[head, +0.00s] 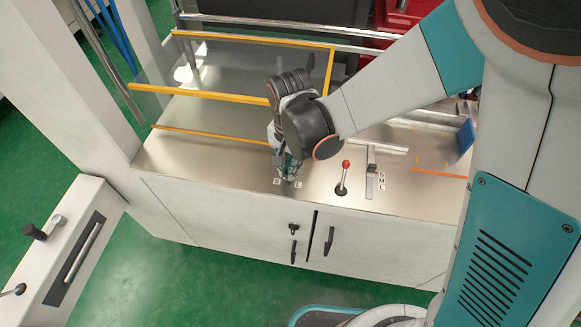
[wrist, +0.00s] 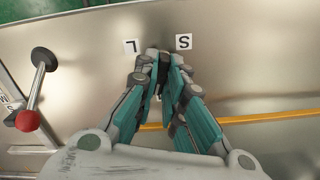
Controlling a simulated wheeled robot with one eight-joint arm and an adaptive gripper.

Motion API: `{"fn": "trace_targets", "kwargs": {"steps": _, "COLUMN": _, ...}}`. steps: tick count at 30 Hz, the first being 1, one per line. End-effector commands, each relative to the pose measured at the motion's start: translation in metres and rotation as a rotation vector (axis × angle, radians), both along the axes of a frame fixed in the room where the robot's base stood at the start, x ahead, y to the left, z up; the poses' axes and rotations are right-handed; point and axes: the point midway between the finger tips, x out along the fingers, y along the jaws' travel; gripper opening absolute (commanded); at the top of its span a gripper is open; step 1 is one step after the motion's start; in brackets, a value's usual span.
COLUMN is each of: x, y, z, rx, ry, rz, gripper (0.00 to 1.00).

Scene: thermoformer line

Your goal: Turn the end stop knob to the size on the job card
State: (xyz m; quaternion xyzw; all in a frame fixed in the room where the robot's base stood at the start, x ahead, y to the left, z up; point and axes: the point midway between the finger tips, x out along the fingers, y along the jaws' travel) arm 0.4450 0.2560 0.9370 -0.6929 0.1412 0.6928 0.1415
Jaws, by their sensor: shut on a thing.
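My gripper (head: 287,168) points down at the steel deck of the machine, near its front edge. In the wrist view its fingers (wrist: 163,66) are closed together between the L label (wrist: 131,46) and the S label (wrist: 184,41). A dark sliver shows between the fingertips, consistent with the end stop knob, which is otherwise hidden by the fingers. The knob's pointing direction cannot be made out. In the head view the small S label (head: 277,181) and L label (head: 298,185) sit at the gripper's tips. I cannot identify a job card in either view.
A red-balled lever (head: 345,176) stands just right of my gripper. Beyond it is a slide gauge (head: 371,174) marked S, M, L. A clear guard with yellow rails (head: 230,97) stands behind and left. Cabinet doors with black handles (head: 329,240) are below the deck.

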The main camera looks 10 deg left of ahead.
Motion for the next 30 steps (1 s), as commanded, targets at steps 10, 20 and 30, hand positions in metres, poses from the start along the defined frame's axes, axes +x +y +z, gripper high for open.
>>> {"fn": "trace_targets", "kwargs": {"steps": 10, "x": 0.0001, "y": 0.0000, "z": 0.0000, "rx": 0.000, "ry": 0.000, "rz": 0.050, "gripper": 0.00}}
{"fn": "trace_targets", "kwargs": {"steps": 20, "x": -0.0001, "y": -0.0002, "z": -0.0009, "rx": 0.000, "ry": 0.000, "rz": 0.334, "gripper": 0.00}}
{"fn": "trace_targets", "kwargs": {"steps": 30, "x": -0.0001, "y": -0.0002, "z": 0.0000, "rx": 0.000, "ry": 0.000, "rz": 0.469, "gripper": 0.00}}
